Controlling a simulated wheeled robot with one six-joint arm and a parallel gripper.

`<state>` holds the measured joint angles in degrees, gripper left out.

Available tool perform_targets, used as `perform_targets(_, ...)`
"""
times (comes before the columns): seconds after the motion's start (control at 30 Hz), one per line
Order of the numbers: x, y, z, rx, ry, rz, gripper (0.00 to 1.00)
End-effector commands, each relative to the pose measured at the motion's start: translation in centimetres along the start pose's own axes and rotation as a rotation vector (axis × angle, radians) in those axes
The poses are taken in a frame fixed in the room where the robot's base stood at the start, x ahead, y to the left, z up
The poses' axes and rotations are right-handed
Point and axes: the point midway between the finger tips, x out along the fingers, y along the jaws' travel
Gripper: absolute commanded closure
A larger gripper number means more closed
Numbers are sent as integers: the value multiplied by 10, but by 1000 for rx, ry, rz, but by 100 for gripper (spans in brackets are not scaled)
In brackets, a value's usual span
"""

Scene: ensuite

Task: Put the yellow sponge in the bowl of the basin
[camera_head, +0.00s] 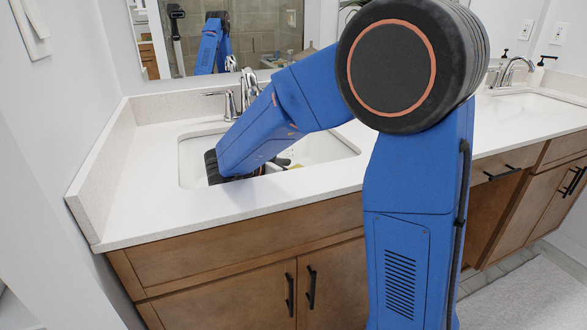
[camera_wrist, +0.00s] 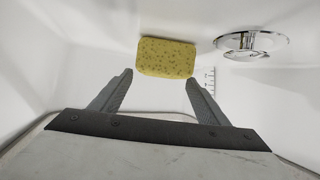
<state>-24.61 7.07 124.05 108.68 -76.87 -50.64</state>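The yellow sponge (camera_wrist: 167,57) shows in the wrist view, just beyond my fingertips and inside the white bowl of the basin (camera_wrist: 120,22). No finger closes on it. I cannot tell whether it touches the bowl floor. My gripper (camera_wrist: 158,79) is open, one finger towards each side of the sponge's near edge, with an empty gap between them. In the head view my arm reaches down into the left basin (camera_head: 335,150). There only a small bit of yellow shows beside the gripper; my arm hides most of the bowl.
A round chrome drain (camera_wrist: 252,42) lies to the right of the sponge. A chrome faucet (camera_head: 248,88) stands behind the basin, close to my arm. The white counter (camera_head: 130,190) around it is clear. A second basin (camera_head: 530,100) is at the right.

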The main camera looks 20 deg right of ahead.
Motion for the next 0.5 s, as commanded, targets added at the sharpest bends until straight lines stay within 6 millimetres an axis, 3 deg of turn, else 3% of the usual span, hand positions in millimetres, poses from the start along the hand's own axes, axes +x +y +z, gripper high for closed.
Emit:
perform_targets(0.23, -1, 0, -2, 1, 0, 0, 31)
perform_targets(0.37, -5, 0, -13, 4, 0, -1, 31)
perform_targets(0.5, -28, -1, -12, 0, 0, -4, 31)
